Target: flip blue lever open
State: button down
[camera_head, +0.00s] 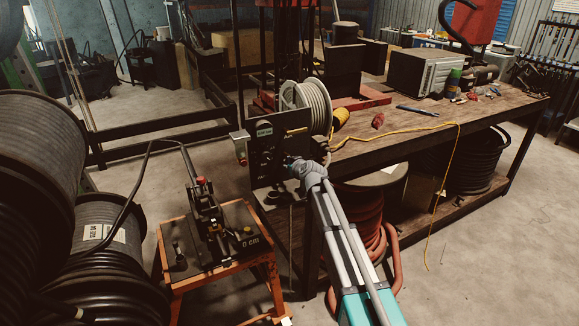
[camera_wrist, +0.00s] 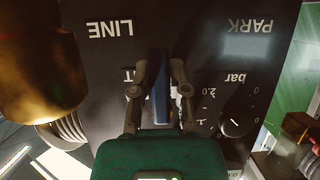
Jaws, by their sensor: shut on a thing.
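The blue lever (camera_wrist: 160,88) stands between the two fingers of my gripper (camera_wrist: 160,66) in the wrist view, in front of a dark panel (camera_wrist: 118,62). My gripper is shut on it. The lever lies between the upside-down labels LINE and PARK, its far end showing past the fingertips. Its pivot end is hidden by my gripper. In the head view my gripper (camera_head: 296,168) is at the front of the black control panel (camera_head: 266,170), and the lever cannot be made out.
A round dial (camera_wrist: 234,122) marked bar is on the panel. A brass-coloured part (camera_wrist: 40,70) is close at left in the wrist view. A wooden workbench (camera_head: 420,138) with a hose reel (camera_head: 316,103) stands behind the panel. An orange stand (camera_head: 222,275) is at the left.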

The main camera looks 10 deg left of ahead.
dwell(0.5)
jog(key=c, duration=0.6)
grip_release()
jog(key=shift+w+d+n+t+h, duration=0.2)
jog(key=shift+n+h, duration=0.1)
jog(key=shift+n, duration=0.15)
jog(key=shift+w+d+n+t+h, duration=0.1)
jog(key=shift+n+t+h, duration=0.15)
jog(key=shift+n, duration=0.2)
jog(key=shift+w+d+r+n+t+h+b, duration=0.1)
jog(key=shift+w+d+n+t+h+b, duration=0.15)
jog(key=shift+n, duration=0.3)
jog(key=shift+d+r+n+t+h+b, duration=0.15)
jog(key=shift+n+t+h, duration=0.15)
jog(key=shift+n, duration=0.25)
jog(key=p+v, duration=0.5)
jog(key=v, duration=0.9)
jog(key=s+d+f+m+g+h, duration=0.2)
jog(key=s+d+f+g, duration=0.1)
jog(key=d, duration=0.5)
jog(key=s+d+f+m+g+h, duration=0.1)
jog(key=s+d+f+m+g, duration=0.2)
jog(key=s+d+f, duration=0.3)
jog(key=shift+s+d+f+m+g+h, duration=0.2)
jog(key=shift+s+d+m+g+h, duration=0.15)
jog(key=shift+s+d, duration=0.8)
